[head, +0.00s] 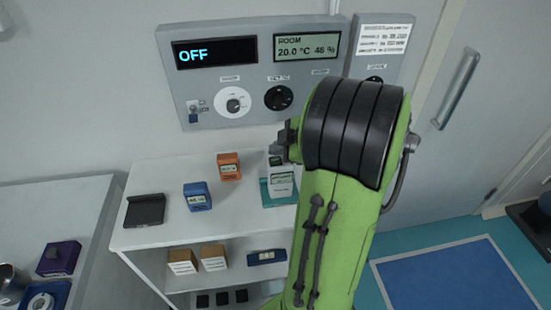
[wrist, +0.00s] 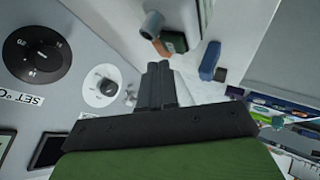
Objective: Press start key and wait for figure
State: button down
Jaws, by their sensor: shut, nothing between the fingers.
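The grey wall panel (head: 262,105) carries a dark display (head: 215,53) that reads OFF in blue. A second display (head: 306,47) reads ROOM 20.0 °C 46 %. Below them are a white dial (head: 233,102), a black dial (head: 278,97) and a small key or switch (head: 194,111) at the lower left. In the wrist view the black dial (wrist: 37,52) and white dial (wrist: 102,85) lie left of my gripper (wrist: 157,85). Its fingers are together and empty, apart from the dials. In the head view my arm hides most of the gripper. I cannot tell which control is the start key.
A white cart below the panel holds a blue block (head: 197,196), an orange block (head: 229,166), a black flat item (head: 145,210) and a white-and-teal box (head: 281,184). A door handle (head: 456,88) is at right.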

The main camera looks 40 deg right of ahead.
aim_at(278, 161)
jog(key=shift+f, duration=0.1)
jog(key=shift+f+b, duration=0.35)
jog(key=shift+b, duration=0.45)
jog(key=shift+f+b, duration=0.45)
jog(key=shift+b, duration=0.15)
dwell(0.4)
jog(key=shift+r, duration=0.15)
jog(key=shift+r+p, duration=0.4)
jog(key=shift+r, duration=0.35)
jog(key=shift+r+p, duration=1.65)
jog(key=shift+r, duration=0.95)
jog(key=shift+f, duration=0.1)
